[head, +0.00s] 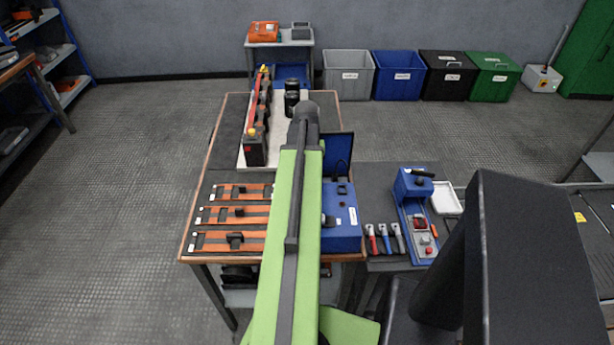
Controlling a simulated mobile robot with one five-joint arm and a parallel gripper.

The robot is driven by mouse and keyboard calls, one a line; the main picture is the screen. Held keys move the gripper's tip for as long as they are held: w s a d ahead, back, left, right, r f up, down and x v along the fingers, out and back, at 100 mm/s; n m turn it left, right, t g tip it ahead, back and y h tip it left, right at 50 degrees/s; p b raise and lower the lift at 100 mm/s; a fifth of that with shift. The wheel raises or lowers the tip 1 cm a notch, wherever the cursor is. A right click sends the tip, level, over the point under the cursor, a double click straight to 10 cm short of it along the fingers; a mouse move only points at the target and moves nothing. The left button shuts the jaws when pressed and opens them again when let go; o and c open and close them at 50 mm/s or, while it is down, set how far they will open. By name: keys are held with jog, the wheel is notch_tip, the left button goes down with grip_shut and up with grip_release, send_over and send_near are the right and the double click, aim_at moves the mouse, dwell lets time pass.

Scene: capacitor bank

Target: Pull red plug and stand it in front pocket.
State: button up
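No thing stands out clearly as the red plug. A small red-handled piece (371,238) lies beside a blue and a grey one at the front of the right table. A red part (420,223) shows on a blue device (410,187) there. A row of dark blocks (255,146) with red and yellow on top stands on the left table's far part. I cannot make out which opening is the front pocket. My green arm reaches forward over the left table and hides part of it. My gripper does not show beyond the arm's dark end joint.
Orange strips (232,213) with black knobs lie on the left table. A blue case (341,230) with its lid up is right of my arm. Two black cylinders (291,100) stand farther back. Several bins (397,75) line the wall. The floor (120,170) at left is clear.

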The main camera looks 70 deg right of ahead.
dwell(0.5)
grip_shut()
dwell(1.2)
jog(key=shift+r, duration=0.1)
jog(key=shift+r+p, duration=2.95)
jog(key=shift+p, duration=0.1)
